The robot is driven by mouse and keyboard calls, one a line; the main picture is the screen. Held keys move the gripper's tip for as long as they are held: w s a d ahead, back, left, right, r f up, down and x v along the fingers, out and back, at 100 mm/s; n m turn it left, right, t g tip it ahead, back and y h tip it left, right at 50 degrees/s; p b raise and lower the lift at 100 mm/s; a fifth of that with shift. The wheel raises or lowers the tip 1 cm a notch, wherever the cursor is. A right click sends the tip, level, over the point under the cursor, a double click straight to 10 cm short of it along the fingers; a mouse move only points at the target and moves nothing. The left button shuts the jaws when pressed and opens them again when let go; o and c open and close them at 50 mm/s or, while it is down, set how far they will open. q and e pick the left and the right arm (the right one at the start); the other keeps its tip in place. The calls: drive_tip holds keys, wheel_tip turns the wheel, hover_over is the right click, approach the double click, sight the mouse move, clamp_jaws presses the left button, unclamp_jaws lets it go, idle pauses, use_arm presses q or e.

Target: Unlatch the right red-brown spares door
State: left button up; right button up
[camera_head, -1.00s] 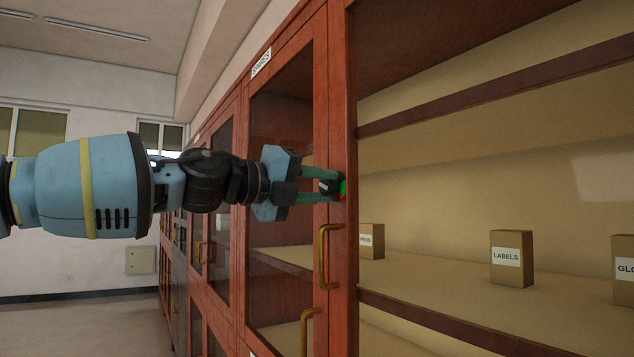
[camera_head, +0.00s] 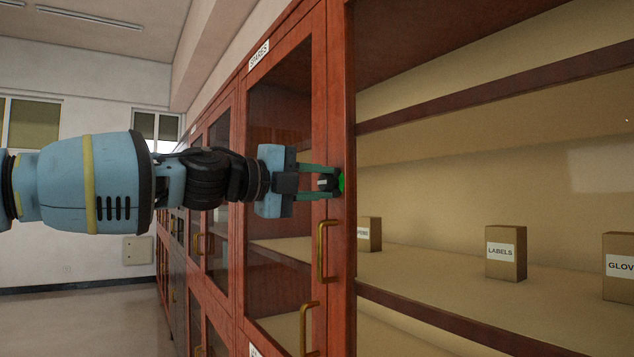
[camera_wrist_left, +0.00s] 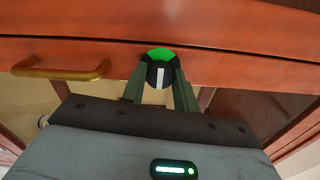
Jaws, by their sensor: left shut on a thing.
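The red-brown spares door (camera_head: 320,120) has a glass pane and a "SPARES" label (camera_head: 259,54) above it. It looks closed in its frame. A black round latch knob with a white mark (camera_wrist_left: 160,77) sits at the door's edge, with a green sector (camera_wrist_left: 160,53) showing beside it. My left gripper (camera_head: 331,182) is shut on the knob, one finger on each side, as the wrist view shows. In the head view the fingers hide most of the knob. The door's brass handle (camera_head: 322,250) is below the gripper and apart from it. My right gripper is out of view.
To the right is an open shelf bay with a "LABELS" box (camera_head: 506,253) and a "GLOVES"-like box (camera_head: 618,266). A lower brass handle (camera_head: 307,325) sticks out below. More glazed doors run away to the left, beside clear floor (camera_head: 90,325).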

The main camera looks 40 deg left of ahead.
use_arm(q)
drive_tip(key=o, duration=1)
drive_tip(key=shift+c, duration=0.2)
drive_tip(key=shift+s, duration=0.1)
drive_tip(key=shift+s+a+r, duration=0.1)
drive_tip(key=shift+s+a, duration=0.15)
drive_tip(key=shift+s, duration=0.3)
drive_tip(key=v, duration=0.6)
drive_tip(key=shift+s, duration=0.2)
drive_tip(key=shift+a, duration=0.15)
